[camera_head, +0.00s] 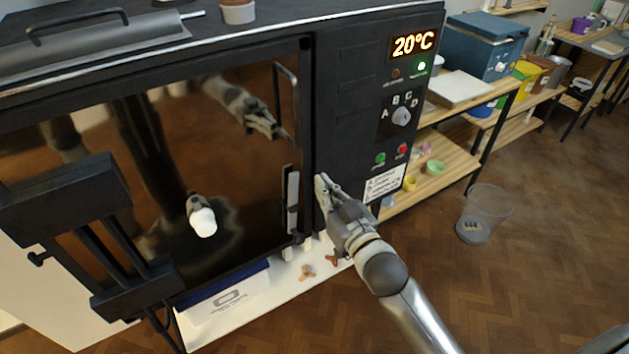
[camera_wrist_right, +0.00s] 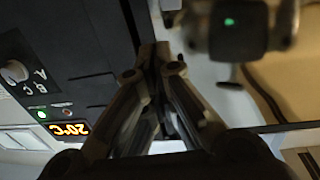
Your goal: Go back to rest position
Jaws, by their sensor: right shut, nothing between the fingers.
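My right gripper (camera_head: 323,188) is shut and empty. In the head view it is in front of the lower part of the black kiln's control panel (camera_head: 345,75), just right of the dark glass door (camera_head: 150,150). Whether the fingertips touch the panel I cannot tell. Its arm comes in from the bottom right. In the right wrist view the fingers (camera_wrist_right: 155,58) meet at their tips, with the panel's lit display (camera_wrist_right: 70,129) upside down at left. The door looks shut and mirrors an arm. My left gripper is not in view.
A handle (camera_head: 292,200) stands at the door's right edge. Wooden shelves (camera_head: 450,150) stand right of the kiln. A clear bin (camera_head: 485,212) stands on open floor.

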